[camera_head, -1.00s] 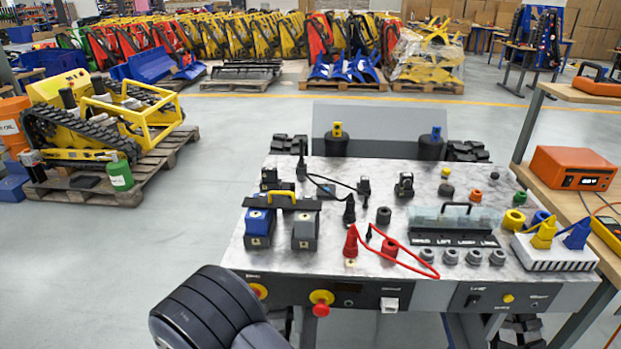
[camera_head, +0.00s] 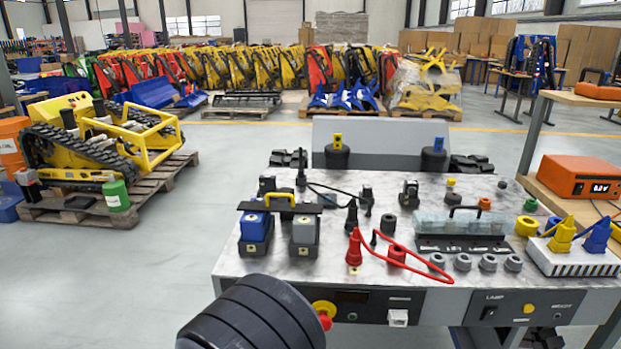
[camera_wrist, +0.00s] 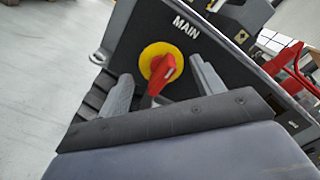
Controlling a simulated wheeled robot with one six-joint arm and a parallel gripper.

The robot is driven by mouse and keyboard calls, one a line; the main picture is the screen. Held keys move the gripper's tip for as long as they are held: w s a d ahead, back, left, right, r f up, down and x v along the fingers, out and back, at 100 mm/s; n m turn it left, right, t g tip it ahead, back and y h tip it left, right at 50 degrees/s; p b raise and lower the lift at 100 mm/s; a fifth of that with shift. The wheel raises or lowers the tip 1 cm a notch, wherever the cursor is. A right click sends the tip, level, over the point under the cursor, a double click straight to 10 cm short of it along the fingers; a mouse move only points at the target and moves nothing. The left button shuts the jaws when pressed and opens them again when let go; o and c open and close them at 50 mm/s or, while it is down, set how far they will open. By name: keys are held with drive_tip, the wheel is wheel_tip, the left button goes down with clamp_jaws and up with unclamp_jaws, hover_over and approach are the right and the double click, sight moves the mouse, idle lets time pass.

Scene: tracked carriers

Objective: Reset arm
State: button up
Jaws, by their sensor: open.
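My gripper (camera_wrist: 160,88) is open in the wrist view, with its two grey fingers apart. A red rotary switch handle (camera_wrist: 166,72) on a round yellow base shows between and beyond the fingers, under the label MAIN. I cannot tell whether a finger touches it. In the head view the yellow base of this switch (camera_head: 322,308) shows at the left of the panel's front face, partly hidden by my dark arm link. My gripper itself is hidden behind the arm in the head view.
The marble-topped panel (camera_head: 345,268) carries blue and grey battery blocks, red and black connectors, a lidded box and several grey rings. An orange power unit (camera_head: 580,176) stands on the wooden bench at right. A yellow tracked carrier (camera_head: 80,140) sits on a pallet at left.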

drive_tip(key=m+b, duration=0.4)
drive_tip(key=b, duration=0.2)
drive_tip(key=m+b, duration=0.5)
drive_tip(key=b, duration=0.2)
drive_tip(key=shift+d+m, duration=0.2)
drive_tip(key=shift+m, duration=0.1)
drive_tip(key=shift+r+b, duration=0.1)
drive_tip(key=shift+b, duration=0.2)
drive_tip(key=shift+d, duration=0.1)
